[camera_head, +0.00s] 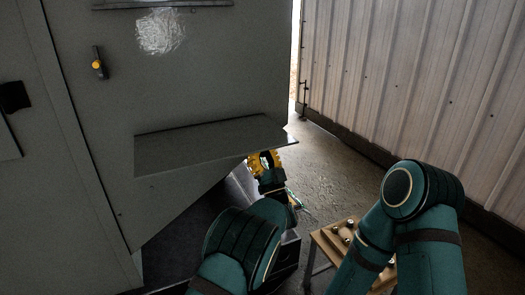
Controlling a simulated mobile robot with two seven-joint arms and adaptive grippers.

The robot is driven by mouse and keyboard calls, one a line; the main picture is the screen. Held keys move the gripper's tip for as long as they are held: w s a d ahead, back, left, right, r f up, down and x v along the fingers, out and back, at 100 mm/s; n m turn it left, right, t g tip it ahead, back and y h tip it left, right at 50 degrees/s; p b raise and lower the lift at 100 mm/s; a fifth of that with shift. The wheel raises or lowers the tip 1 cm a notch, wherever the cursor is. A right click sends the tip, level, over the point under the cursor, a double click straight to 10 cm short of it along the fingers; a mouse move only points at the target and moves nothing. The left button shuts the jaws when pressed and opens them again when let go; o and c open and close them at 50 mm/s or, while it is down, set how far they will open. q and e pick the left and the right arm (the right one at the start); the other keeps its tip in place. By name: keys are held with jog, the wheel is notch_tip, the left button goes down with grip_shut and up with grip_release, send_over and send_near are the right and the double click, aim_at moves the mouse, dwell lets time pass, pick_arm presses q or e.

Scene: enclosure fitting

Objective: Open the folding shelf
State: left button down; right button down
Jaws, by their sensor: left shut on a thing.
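The folding shelf (205,143) is a flat grey panel on the large grey enclosure door (190,85). It stands out from the door, and its broad face shows. Its exact angle is hard to judge. My left gripper (262,160), with yellow fingers, is at the shelf's lower edge near its right end. It is shut on the shelf there; the shelf partly hides the fingertips. My left arm reaches up from the bottom middle. My right arm is bent at the lower right, and its gripper is out of view.
A small wooden table (324,243) with several small round pieces stands between my arms. A corrugated metal wall (410,80) closes off the right. Bare concrete floor (325,170) lies between door and wall. A yellow-black handle (98,65) sticks out of the door.

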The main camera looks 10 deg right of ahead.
pick_arm(q)
jog(key=shift+w+a+f, duration=0.15)
jog(key=shift+f, duration=0.15)
jog(key=c, duration=0.9)
grip_release()
jog(key=shift+o, duration=0.2)
jog(key=shift+w+f, duration=0.2)
jog(key=shift+w, duration=0.05)
jog(key=shift+s+r, duration=0.15)
jog(key=shift+s, duration=0.1)
jog(key=v, duration=1.2)
jog(key=shift+w, duration=0.15)
